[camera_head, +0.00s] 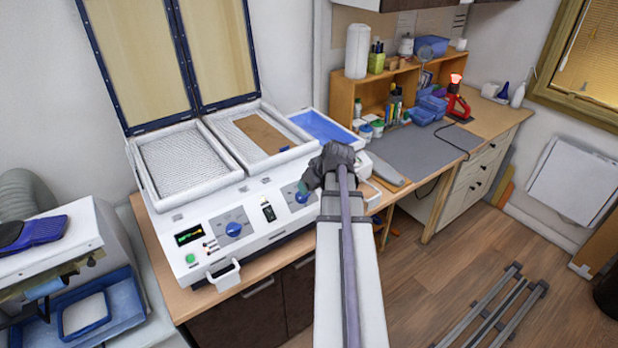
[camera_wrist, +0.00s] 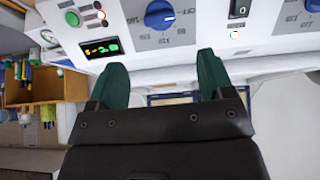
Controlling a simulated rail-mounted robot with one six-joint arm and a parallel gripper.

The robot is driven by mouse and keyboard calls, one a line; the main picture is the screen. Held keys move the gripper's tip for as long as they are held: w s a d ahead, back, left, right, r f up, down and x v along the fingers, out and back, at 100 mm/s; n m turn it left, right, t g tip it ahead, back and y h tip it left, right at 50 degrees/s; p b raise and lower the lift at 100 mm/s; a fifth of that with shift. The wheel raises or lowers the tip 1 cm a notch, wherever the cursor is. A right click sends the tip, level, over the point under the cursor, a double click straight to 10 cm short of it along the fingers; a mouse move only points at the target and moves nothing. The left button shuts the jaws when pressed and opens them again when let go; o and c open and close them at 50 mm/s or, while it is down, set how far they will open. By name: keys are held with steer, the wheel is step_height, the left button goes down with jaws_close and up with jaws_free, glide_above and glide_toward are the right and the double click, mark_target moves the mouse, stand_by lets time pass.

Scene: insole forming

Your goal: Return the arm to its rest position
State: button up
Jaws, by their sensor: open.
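My arm reaches from the bottom of the head view up to the front right of the white forming machine (camera_head: 216,213). The dark body of my gripper (camera_head: 328,165) is over the machine's front right part, and its fingers are hard to make out there. In the wrist view my gripper (camera_wrist: 160,80) shows two dark green fingers set wide apart with nothing between them. They point toward the machine's front panel (camera_wrist: 204,20), below a blue knob (camera_wrist: 159,15) and a black switch (camera_wrist: 239,8). I cannot tell whether a finger touches the panel.
A wooden shelf (camera_head: 343,100) and a red device (camera_head: 458,98) are on the bench at the back. A dark rail frame (camera_head: 497,312) lies on the open floor at right.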

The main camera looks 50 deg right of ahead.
steer(key=shift+s, duration=0.1)
stand_by(0.3)
steer(key=a+f+g+b, duration=0.2)
steer(key=a+f+b, duration=0.4)
steer(key=a, duration=0.7)
steer(key=s+a+f+n+g+b, duration=0.1)
steer(key=a+f+b, duration=0.4)
steer(key=a, duration=0.8)
steer(key=a+f+n+g+y+b, duration=0.1)
steer(key=a+f+g+b, duration=0.2)
steer(key=a+f+b, duration=0.3)
steer(key=a+f, duration=0.3)
steer(key=a, duration=0.4)
steer(key=shift+s+b, duration=0.25)
steer(key=shift+b, duration=0.1)
